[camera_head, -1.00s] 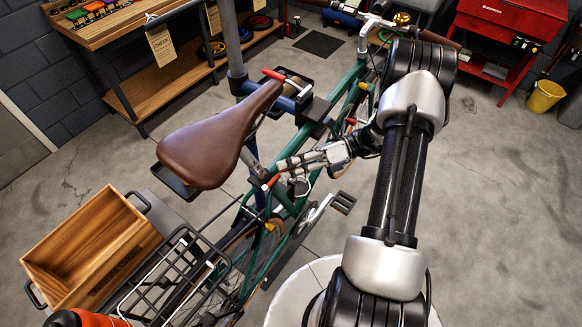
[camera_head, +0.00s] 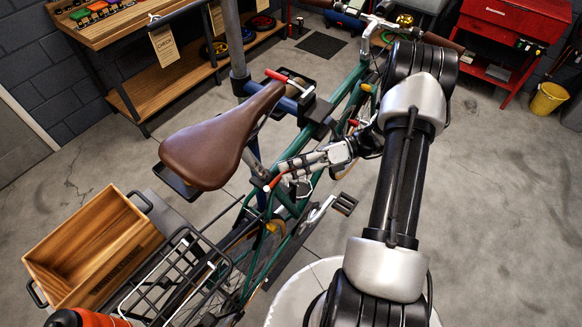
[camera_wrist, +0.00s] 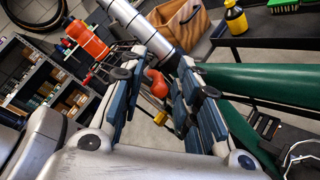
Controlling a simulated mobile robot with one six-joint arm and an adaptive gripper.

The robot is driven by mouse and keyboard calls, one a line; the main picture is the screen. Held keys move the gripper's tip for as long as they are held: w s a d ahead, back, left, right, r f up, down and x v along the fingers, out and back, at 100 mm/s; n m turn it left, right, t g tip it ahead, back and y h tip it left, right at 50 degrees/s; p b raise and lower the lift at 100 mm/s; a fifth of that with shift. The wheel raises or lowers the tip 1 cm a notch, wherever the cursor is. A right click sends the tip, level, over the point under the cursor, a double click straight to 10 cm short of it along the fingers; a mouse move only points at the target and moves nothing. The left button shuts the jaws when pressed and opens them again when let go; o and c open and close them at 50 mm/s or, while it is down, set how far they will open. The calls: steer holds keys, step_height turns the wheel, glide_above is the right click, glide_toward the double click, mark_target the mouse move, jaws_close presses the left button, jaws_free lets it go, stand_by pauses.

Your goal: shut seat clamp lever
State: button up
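The seat clamp lever has a red end, small beside the seat tube of the green bike in the head view (camera_head: 274,181). In the wrist view its rounded red end (camera_wrist: 154,85) lies between my two fingers, with gaps seeming to show on both sides. Whether a finger touches it, I cannot tell. My gripper (camera_head: 284,168) is open around the lever, below and right of the brown saddle (camera_head: 212,140). It also shows open in the wrist view (camera_wrist: 158,73). The clamp itself is mostly hidden by my fingers. A silver post (camera_wrist: 138,24) runs just beyond the fingertips.
The green frame (camera_wrist: 262,80) is close to my right finger in the wrist view. A black rear rack (camera_head: 180,275) and a wooden crate (camera_head: 92,250) are at lower left.

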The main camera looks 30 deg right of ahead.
steer(key=v, duration=1.2)
steer(key=shift+a+r, duration=0.1)
steer(key=s+a+r+n+g+h+b, duration=0.2)
steer(key=a+r+n+g+h, duration=0.4)
steer(key=a+r+n, duration=0.55)
steer(key=s+a+r+n+t+h+b, duration=0.2)
steer(key=s+a+n+t+h, duration=0.6)
steer(key=s+n, duration=0.5)
steer(key=r+n+h, duration=0.1)
steer(key=n+h, duration=0.1)
steer(key=n, duration=0.3)
steer(key=shift+a+r, duration=0.25)
steer(key=shift+a, duration=0.1)
